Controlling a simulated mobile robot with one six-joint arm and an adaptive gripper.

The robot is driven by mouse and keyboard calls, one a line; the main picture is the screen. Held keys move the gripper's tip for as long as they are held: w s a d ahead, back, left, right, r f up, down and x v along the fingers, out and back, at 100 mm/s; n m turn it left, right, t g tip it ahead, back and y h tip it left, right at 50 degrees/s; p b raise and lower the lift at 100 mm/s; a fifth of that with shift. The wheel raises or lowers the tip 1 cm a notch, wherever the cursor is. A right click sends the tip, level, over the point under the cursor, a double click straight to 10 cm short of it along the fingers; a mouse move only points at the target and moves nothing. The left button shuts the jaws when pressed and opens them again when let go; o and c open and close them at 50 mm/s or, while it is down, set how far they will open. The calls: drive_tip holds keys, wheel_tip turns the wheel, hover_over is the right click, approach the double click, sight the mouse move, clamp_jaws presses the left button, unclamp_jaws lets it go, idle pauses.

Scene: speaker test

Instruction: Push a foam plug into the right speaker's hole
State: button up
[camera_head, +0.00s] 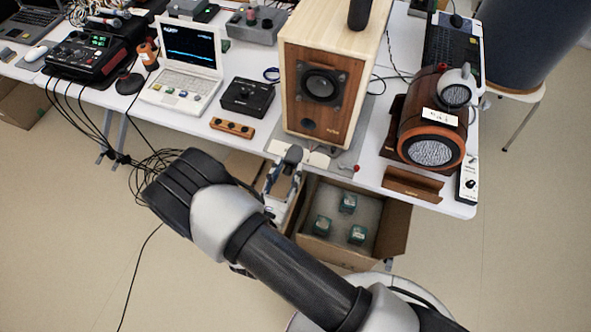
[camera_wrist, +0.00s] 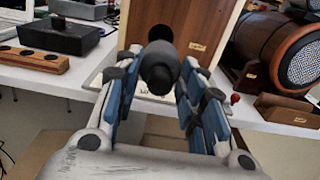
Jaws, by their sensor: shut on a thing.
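My gripper (camera_head: 283,172) is shut on a dark grey foam plug (camera_head: 293,155), in front of the table's edge. In the wrist view the plug (camera_wrist: 160,72) sits between the blue-padded fingers of my gripper (camera_wrist: 160,95), its rounded end toward the camera. The pale wooden box speaker (camera_head: 318,60) has a brown front with a round driver and, low down, a dark round hole (camera_head: 309,127). The plug is below and in front of this hole, apparently apart from it. In the wrist view a dark round shape behind the plug may be the hole, partly covered.
A barrel-shaped speaker (camera_head: 428,128) with a grey grille stands at right. Another dark cylinder (camera_head: 359,14) stands on the box speaker. A wooden holder (camera_head: 232,127) and black box (camera_head: 247,97) are at left. An open carton (camera_head: 383,225) with teal blocks stands below the table.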

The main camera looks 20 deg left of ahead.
sight(298, 148)
drive_tip(key=shift+w+d, duration=0.15)
drive_tip(key=shift+w, duration=1.25)
drive_tip(key=shift+w+d, duration=0.15)
drive_tip(key=shift+w, duration=1.2)
drive_tip(key=shift+w+d+b, duration=0.1)
drive_tip(key=shift+w+b, duration=0.35)
drive_tip(key=shift+w, duration=1.1)
drive_tip(key=shift+w+d+b, duration=0.15)
drive_tip(key=shift+w+b, duration=0.35)
drive_tip(key=shift+w, duration=0.85)
drive_tip(key=shift+w+d+b, duration=0.1)
drive_tip(key=shift+w+b, duration=0.35)
drive_tip(key=shift+w, duration=0.85)
drive_tip(key=o, duration=1.2)
drive_tip(key=shift+o, duration=0.2)
